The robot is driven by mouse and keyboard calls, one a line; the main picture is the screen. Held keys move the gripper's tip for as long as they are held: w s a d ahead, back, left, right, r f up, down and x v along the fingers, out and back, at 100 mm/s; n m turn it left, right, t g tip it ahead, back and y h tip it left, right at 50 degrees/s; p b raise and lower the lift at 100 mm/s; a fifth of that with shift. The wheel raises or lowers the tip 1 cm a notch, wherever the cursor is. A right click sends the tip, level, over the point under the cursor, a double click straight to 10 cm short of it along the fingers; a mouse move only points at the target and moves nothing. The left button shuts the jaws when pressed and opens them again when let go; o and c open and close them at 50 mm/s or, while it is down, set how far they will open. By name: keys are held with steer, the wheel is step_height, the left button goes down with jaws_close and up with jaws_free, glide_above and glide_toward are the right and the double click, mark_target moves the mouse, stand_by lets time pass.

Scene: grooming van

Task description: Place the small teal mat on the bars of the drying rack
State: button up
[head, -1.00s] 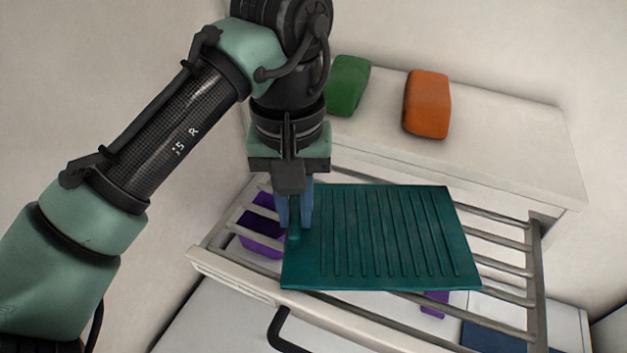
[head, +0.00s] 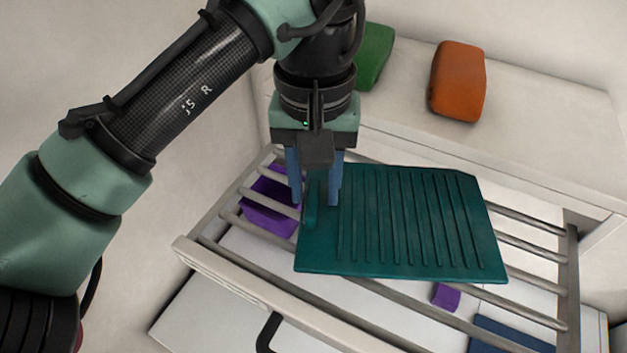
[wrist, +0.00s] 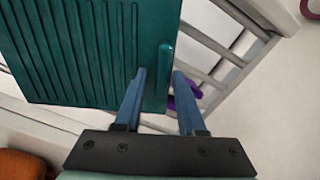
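The small teal mat (head: 405,222) is a ribbed sheet with a raised grip strip (head: 311,203) along its left edge. It lies flat across the bars of the drying rack (head: 240,273) and appears to rest on them. My gripper (head: 315,203) is above the mat's left end, with its blue fingers spread on either side of the strip. In the wrist view the mat (wrist: 90,50) fills the upper left, and the strip shows between the open fingers (wrist: 159,72), with visible gaps.
A green block (head: 374,58) and an orange block (head: 458,82) sit on the white counter behind the rack. A purple bin (head: 268,208), a small purple block (head: 446,296) and a dark blue item (head: 508,338) show below the bars. Bare bars extend right of the mat.

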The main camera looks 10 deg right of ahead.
steer(key=shift+o, duration=0.4)
steer(key=shift+s+a+r, duration=0.2)
steer(key=shift+s+r, duration=0.1)
steer(key=shift+s, duration=0.05)
step_height(320, 180, up, 12)
steer(key=b, duration=0.2)
steer(key=shift+w+b, duration=0.15)
steer(key=shift+b, duration=0.15)
steer(key=shift+d, duration=0.1)
